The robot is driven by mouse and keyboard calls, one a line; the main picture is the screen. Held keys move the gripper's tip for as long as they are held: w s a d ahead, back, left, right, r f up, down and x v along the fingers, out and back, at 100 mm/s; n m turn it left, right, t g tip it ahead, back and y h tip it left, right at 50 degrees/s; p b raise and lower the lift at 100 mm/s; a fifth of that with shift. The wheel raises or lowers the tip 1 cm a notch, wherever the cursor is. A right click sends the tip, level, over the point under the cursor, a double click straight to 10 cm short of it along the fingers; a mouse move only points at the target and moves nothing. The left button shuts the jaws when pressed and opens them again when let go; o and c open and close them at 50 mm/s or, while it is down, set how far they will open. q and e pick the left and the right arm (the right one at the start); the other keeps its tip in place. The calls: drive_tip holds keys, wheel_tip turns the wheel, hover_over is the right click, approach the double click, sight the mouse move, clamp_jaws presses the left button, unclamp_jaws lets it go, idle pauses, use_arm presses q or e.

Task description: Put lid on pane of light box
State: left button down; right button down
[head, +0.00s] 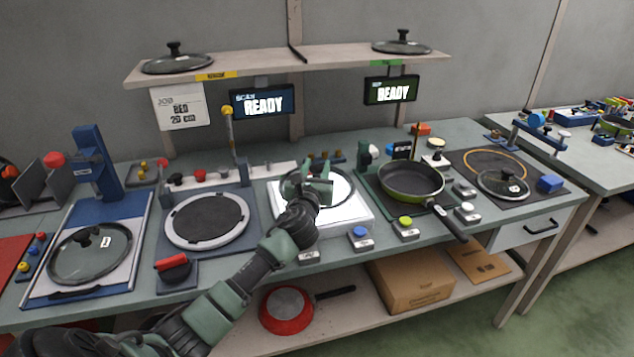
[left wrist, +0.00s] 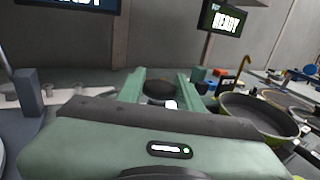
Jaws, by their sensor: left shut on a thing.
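A glass lid with a dark rim (head: 351,194) is over the bright pane of the white light box (head: 358,217), near the middle of the bench. My left gripper (head: 318,182) is shut on the lid's knob, and the arm hides part of the lid and box. In the left wrist view the dark knob (left wrist: 160,88) sits between the two green fingers (left wrist: 160,86). I cannot tell whether the lid touches the pane or is just above it. My right gripper is not in view.
A green pan (head: 411,181) stands just right of the light box. A round grey plate unit (head: 207,220) is to its left. Another lid (head: 88,254) lies on the blue-framed station at far left. Two lids, one at left (head: 177,62), rest on the shelf above.

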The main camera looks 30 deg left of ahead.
use_arm(q)
wheel_tip(320, 180, down, 4)
drive_tip(key=shift+r+b, duration=0.2)
drive_tip(key=shift+b, duration=0.2)
drive_tip(key=c, duration=0.9)
unclamp_jaws()
drive_tip(key=shift+f, duration=0.1)
drive_tip(key=shift+c, duration=0.2)
drive_tip(key=shift+d, duration=0.1)
drive_tip(key=shift+s, duration=0.1)
drive_tip(key=v, duration=1.2)
